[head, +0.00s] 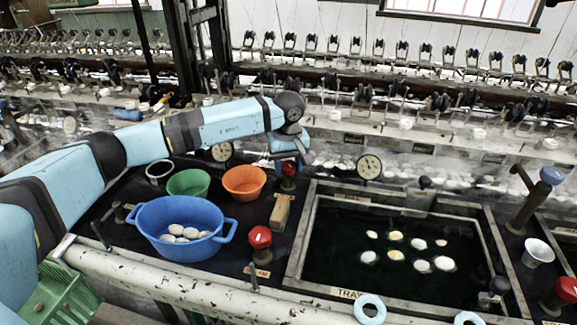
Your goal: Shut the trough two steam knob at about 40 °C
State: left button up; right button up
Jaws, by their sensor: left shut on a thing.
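My left gripper (289,155) points down behind the middle trough's back left corner, shut on a red-topped knob (289,169) on a dark stem. The fingers hide most of the knob's top, and I see no label on it. A second red knob (260,238) stands free at the trough's front left, beside a small plate that seems to read STEAM. The middle trough (297,245) holds dark water with several pale cocoons. A round dial (369,167) stands at its back edge; its needle is too small to read. My right gripper is not in view.
A blue tub (152,235) with cocoons, a green bowl (188,183) and an orange bowl (243,180) stand left of the trough. A wooden brush (281,212) lies between. At right are a blue-topped handle (552,176), a white cup (538,252) and another red knob (567,289).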

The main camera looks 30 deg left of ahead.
aim_at(288, 165)
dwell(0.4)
pick_arm(q)
jog(key=o, duration=0.9)
jog(key=shift+r, duration=0.1)
notch_tip(288, 165, up, 14)
jog(key=shift+f+p, duration=0.1)
jog(key=shift+p, duration=0.25)
